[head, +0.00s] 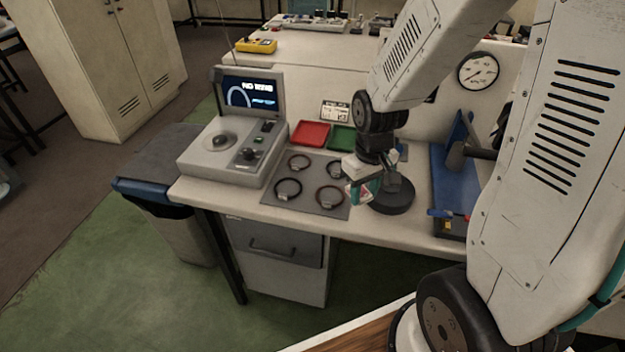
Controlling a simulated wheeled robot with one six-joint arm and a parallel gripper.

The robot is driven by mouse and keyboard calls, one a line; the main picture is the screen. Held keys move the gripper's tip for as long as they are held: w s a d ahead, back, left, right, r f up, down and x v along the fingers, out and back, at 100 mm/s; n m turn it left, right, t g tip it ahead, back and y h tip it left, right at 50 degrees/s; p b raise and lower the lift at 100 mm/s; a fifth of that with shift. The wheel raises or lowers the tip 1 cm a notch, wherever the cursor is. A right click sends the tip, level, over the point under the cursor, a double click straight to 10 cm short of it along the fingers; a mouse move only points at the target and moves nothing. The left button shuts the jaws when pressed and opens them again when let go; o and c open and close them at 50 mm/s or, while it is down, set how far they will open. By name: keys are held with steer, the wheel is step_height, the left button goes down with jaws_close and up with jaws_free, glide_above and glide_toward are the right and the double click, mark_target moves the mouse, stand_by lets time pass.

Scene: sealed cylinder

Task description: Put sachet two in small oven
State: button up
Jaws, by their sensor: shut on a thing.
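My gripper (361,190) is above the front part of the white bench, beside the right edge of a grey mat. It is shut on a small white item with a red mark (364,195), partly hidden by the teal fingers. It looks like a sachet, but I cannot read a number on it. No thing is clearly a small oven. A grey front with a dark handle (272,246) is under the bench and looks closed; I cannot tell whether it is the oven or a drawer.
The grey mat (325,177) holds several dark rings. A grey instrument with a screen (233,150) stands to its left. Red (310,133) and green (341,138) trays lie behind. A dark round base (392,200) and a blue fixture (440,180) are at right. A bin (180,225) stands left.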

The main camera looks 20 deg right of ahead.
steer(key=shift+s+f, duration=0.1)
steer(key=shift+s, duration=0.05)
glide_above(316, 183)
steer(key=shift+s+f, duration=0.1)
steer(key=shift+f, duration=2.4)
steer(key=shift+f, duration=0.1)
steer(key=o, duration=0.7)
steer(key=shift+o, duration=0.3)
